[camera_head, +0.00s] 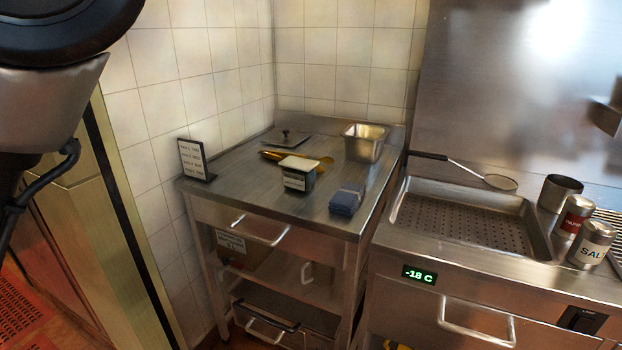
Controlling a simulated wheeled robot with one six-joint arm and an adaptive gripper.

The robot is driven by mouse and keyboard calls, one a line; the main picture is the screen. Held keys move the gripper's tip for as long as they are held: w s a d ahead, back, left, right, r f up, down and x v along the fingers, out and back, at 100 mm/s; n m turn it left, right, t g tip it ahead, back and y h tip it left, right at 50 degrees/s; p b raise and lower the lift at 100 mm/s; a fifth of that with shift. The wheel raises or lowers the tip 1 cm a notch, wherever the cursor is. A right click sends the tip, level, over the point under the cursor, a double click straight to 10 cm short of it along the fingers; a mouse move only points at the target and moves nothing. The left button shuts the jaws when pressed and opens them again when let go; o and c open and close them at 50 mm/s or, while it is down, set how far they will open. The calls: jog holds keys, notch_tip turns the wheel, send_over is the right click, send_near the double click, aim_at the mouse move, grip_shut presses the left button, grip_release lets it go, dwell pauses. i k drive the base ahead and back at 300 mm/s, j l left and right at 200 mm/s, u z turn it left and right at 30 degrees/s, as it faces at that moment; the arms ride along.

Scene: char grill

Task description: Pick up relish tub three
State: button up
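A small tub (297,176) with a pale lid and a white front label stands upright on the steel side table (255,198). The label is too small to read, so I cannot tell whether it is relish tub three. No other similar tub shows. Part of my arm fills the upper left corner, well to the left of the tub and in front of it. My gripper is not in view.
Around the tub are yellow tongs (271,155), a folded blue cloth (347,198), a steel pan (364,142), a flat lid (288,138) and a sign (194,160).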

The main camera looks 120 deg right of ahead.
aim_at(298, 174)
jog(key=z, duration=4.3)
jog(key=k+j, duration=0.1)
jog(key=k+z, duration=0.05)
jog(key=k, duration=0.05)
